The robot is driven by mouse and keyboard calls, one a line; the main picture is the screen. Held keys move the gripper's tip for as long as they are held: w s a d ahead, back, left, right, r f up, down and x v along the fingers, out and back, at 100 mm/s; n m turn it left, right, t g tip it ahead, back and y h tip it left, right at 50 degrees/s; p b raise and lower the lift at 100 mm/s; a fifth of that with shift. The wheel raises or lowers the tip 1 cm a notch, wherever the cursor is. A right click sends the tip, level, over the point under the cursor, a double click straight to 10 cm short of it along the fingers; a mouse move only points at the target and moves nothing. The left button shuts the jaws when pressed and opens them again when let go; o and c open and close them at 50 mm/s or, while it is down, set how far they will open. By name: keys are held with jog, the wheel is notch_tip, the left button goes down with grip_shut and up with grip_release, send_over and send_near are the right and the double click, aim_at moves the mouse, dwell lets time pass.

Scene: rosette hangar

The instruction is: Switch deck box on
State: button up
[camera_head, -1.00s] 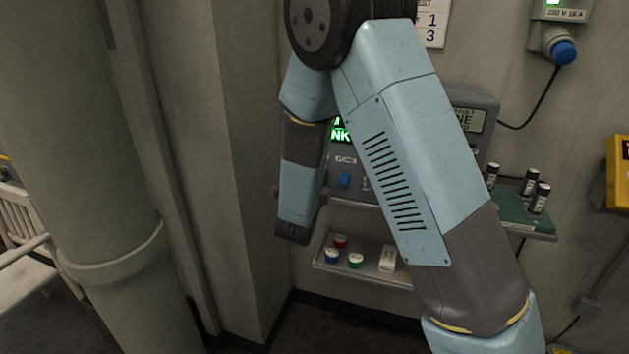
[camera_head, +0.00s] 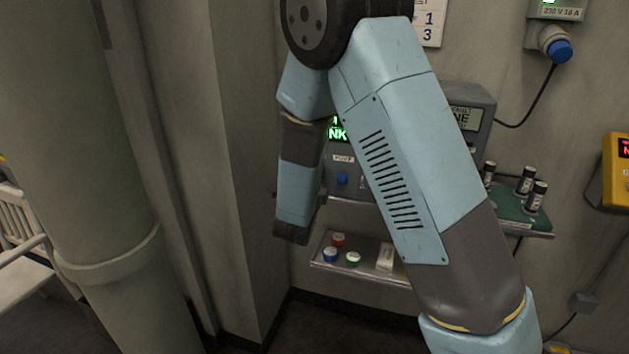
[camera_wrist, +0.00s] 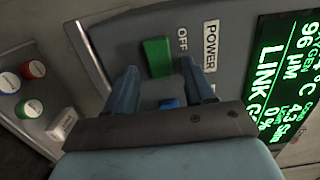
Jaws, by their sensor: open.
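The deck box (camera_wrist: 105,32) is a grey panel, tilted in the wrist view. It carries a green switch (camera_wrist: 157,57) with the labels OFF and POWER beside it, a blue button (camera_wrist: 168,103) and a lit screen (camera_wrist: 285,75) with green text. My gripper (camera_wrist: 158,67) is open and empty, its two fingers either side of the green switch in the picture. I cannot tell whether they touch the panel. In the head view my arm hides much of the box; its blue button (camera_head: 342,178) and part of its screen (camera_head: 338,133) show.
A shelf below (camera_head: 325,265) holds red, blue and green capped items and a small white block. A green tray (camera_head: 510,222) with dark cylinders is at the right. A yellow box (camera_head: 612,180) hangs on the wall. A thick column (camera_head: 80,150) stands left.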

jog(key=v, duration=1.3)
jog(key=shift+s, duration=0.3)
jog(key=shift+f, duration=0.1)
jog(key=s+d+r+m+g+h, duration=0.2)
jog(key=s+d+r+m+g, duration=0.15)
jog(key=d+m, duration=0.5)
jog(key=s+d+r+m+g+h, duration=0.25)
jog(key=d+m+g, duration=0.25)
jog(key=d+m, duration=0.35)
jog(key=s+d+r+m+g+h, duration=0.1)
jog(key=s+d+r+m+g, duration=0.3)
jog(key=d+m, duration=0.5)
jog(key=s+a+r+m+y, duration=0.1)
jog(key=s+r+m+y, duration=0.3)
jog(key=m, duration=0.8)
jog(key=s+a+r+m+y, duration=0.1)
jog(key=s+r+m+y, duration=0.3)
jog(key=m, duration=0.8)
jog(key=shift+s+a+r+m+t+y, duration=0.3)
jog(key=shift+s+t+y, duration=0.15)
jog(key=shift+s+y, duration=1.05)
